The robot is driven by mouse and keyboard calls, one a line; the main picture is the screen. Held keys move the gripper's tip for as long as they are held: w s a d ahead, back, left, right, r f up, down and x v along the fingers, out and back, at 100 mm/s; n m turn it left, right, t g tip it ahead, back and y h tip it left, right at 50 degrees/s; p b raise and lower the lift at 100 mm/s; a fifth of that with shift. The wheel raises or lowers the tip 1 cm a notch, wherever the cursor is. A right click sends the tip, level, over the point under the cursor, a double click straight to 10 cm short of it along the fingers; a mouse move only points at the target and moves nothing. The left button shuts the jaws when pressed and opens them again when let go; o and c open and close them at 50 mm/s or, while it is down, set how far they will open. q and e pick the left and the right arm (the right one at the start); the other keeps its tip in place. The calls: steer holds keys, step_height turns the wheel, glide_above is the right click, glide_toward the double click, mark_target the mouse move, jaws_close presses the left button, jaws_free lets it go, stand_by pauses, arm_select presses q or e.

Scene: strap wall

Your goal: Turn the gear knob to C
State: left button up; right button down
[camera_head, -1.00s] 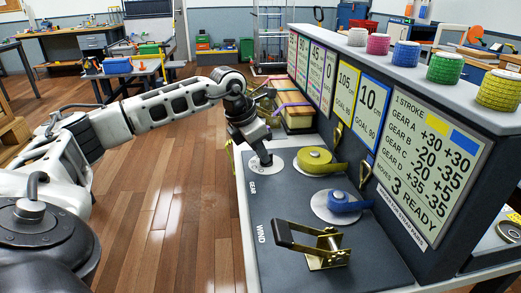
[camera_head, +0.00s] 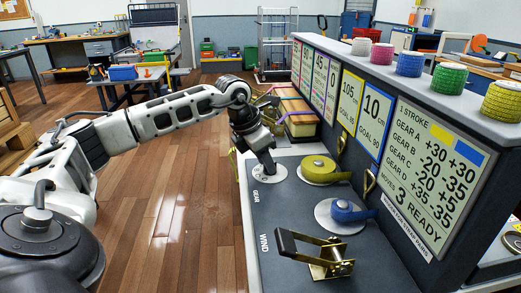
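My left gripper (camera_head: 267,166) points down onto the white disc (camera_head: 275,177) beside the GEAR label on the dark bench panel. The gear knob is hidden behind the gripper, so its setting does not show. The fingers are too covered and small to tell whether they are open or shut on it. My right gripper is not in view.
A yellow strap roll (camera_head: 320,168) and a blue strap roll (camera_head: 343,211) sit on white discs right of the knob. A ratchet with a black handle (camera_head: 325,257) stands in front by WIND. Colored rolls line the wall top. Floor lies open left of the bench.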

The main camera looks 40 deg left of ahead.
arm_select(q)
steer(key=p+v, duration=0.1)
steer(key=v, duration=1.5)
steer(key=shift+c, duration=0.3)
